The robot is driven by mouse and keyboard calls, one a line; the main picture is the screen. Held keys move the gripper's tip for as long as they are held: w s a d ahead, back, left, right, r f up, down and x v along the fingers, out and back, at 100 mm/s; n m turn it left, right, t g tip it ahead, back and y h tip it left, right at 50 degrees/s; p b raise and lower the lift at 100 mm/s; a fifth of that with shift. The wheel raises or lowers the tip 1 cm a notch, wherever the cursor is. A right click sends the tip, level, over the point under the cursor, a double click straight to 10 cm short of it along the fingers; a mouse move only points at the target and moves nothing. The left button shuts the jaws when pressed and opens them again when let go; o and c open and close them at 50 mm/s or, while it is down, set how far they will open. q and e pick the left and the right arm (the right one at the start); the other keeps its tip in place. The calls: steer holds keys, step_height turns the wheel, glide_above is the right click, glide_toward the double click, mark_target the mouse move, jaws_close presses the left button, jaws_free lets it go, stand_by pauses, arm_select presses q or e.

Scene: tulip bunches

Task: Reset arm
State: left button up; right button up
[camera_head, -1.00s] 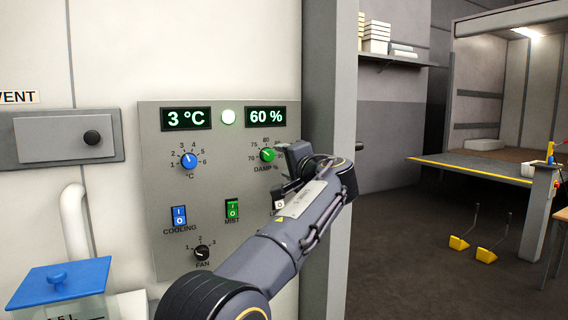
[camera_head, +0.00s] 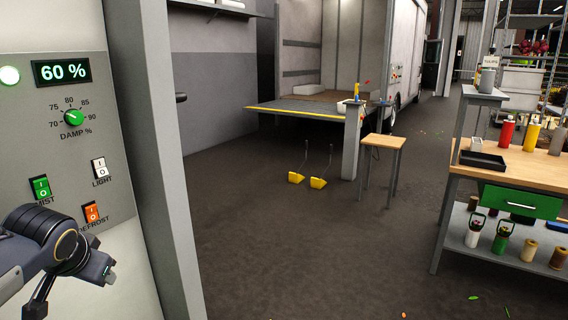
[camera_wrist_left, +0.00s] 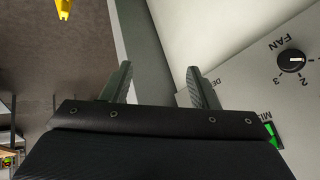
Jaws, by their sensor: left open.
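My left arm comes in at the lower left of the head view, with its gripper (camera_head: 100,268) low in front of the grey control panel (camera_head: 25,120). In the left wrist view the two fingers of this gripper (camera_wrist_left: 160,85) stand apart with nothing between them. The panel's fan knob (camera_wrist_left: 291,61) shows at the right of that view, apart from the fingers. The green damp dial (camera_head: 74,118) is above the arm in the head view, under a display (camera_head: 62,72) reading 60 %. My right gripper is not in view.
A grey door post (camera_head: 160,150) stands just right of the panel. Beyond it are open floor (camera_head: 270,250), yellow wheel chocks (camera_head: 318,183), a small stool (camera_head: 384,141) and a truck with its tail lift (camera_head: 300,112) lowered. A workbench (camera_head: 540,170) stands at the right.

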arm_select(q)
steer(key=s+d+f+n+g+h, duration=0.1)
steer(key=s+d+f+h, duration=0.4)
steer(key=s+d, duration=0.4)
steer(key=s+d+f+n+h, duration=0.1)
steer(key=s+d+f+h, duration=0.1)
steer(key=s+d+f, duration=0.7)
step_height(320, 180, up, 16)
steer(key=d+p, duration=0.1)
steer(key=p, duration=1.4)
steer(key=shift+s+d, duration=0.15)
steer(key=shift+s, duration=0.15)
steer(key=shift+f, duration=0.1)
